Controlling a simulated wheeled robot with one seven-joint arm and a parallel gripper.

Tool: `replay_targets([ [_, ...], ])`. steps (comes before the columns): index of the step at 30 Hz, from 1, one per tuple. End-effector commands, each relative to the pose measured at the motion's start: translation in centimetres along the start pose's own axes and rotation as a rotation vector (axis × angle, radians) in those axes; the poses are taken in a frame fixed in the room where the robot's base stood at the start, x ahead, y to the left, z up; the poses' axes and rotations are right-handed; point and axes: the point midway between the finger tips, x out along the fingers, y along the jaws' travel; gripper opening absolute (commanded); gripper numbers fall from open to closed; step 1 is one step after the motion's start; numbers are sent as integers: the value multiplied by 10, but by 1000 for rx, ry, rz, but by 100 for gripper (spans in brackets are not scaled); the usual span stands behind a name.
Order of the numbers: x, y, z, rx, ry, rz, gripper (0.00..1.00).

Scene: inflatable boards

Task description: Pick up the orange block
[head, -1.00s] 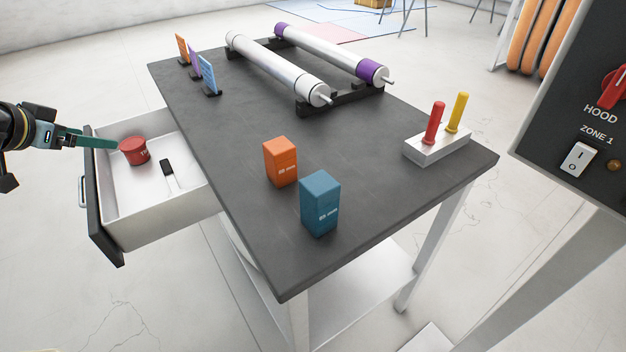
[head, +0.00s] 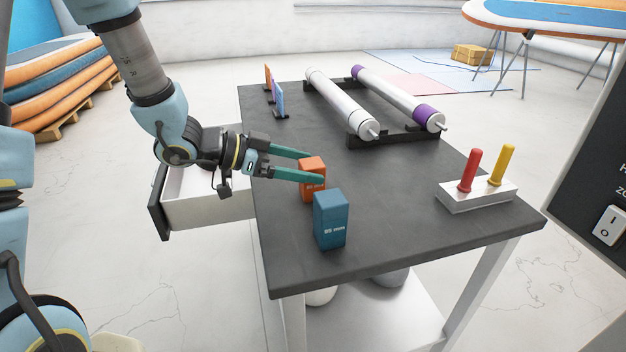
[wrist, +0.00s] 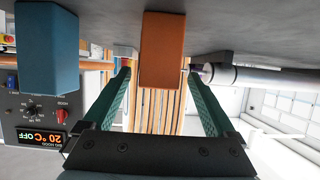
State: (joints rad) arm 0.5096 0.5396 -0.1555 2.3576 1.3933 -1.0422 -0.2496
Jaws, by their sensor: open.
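The orange block (head: 313,192) stands upright on the dark table (head: 390,215), behind and left of the blue block (head: 331,222). My gripper (head: 316,167) is open and reaches in level from the left, its teal fingers at the orange block's upper part. One finger passes in front of the block and the other ends behind it. In the wrist view, which looks upside down, the orange block (wrist: 162,50) shows between the two fingertips of my gripper (wrist: 158,76). Whether the fingers touch it I cannot tell. The blue block (wrist: 47,48) is off to the left there.
The blue block stands close to the near finger. A silver base with red and yellow handles (head: 476,197) is at the right. Rollers in a black rack (head: 395,137) and small cards (head: 279,100) are farther back. The open drawer (head: 205,210) lies beneath my arm.

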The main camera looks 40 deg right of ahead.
Motion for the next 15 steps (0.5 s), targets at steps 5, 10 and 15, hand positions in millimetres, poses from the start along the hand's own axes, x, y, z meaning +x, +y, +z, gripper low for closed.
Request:
replay_targets([
  [5, 25, 3, -3, -1, -1, 4, 91],
  [10, 45, 3, -2, -1, 0, 2, 91],
  [15, 49, 2, -2, -1, -1, -1, 91],
])
